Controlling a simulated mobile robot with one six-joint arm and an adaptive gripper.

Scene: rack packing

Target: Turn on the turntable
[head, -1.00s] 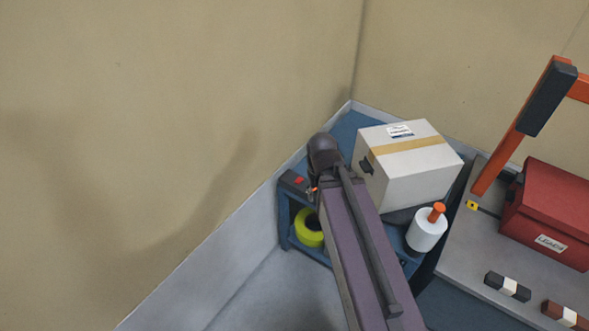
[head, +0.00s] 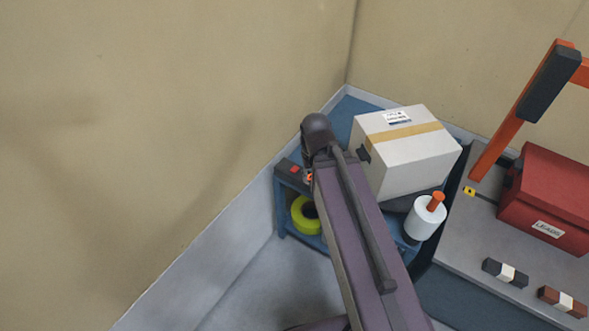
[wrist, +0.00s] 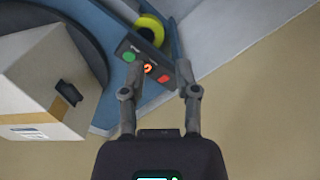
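The turntable is a dark round disc (wrist: 92,32) on a blue stand, with a white taped carton (wrist: 45,85) on it. In the head view the disc (head: 415,201) shows only partly under the carton (head: 405,160). A dark control box (wrist: 138,60) sits at the stand's edge, with a green button (wrist: 128,56), a glowing orange ring (wrist: 148,68) and a red button (wrist: 163,78). The box also shows in the head view (head: 287,177). My gripper (wrist: 158,68) is open and empty. Its fingertips appear either side of the orange ring; I cannot tell whether they touch the box.
A yellow-green roll (head: 304,214) lies on the stand's lower shelf. A grey bench (head: 460,240) with a red case (head: 548,205) is further right. The walls are close behind the stand.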

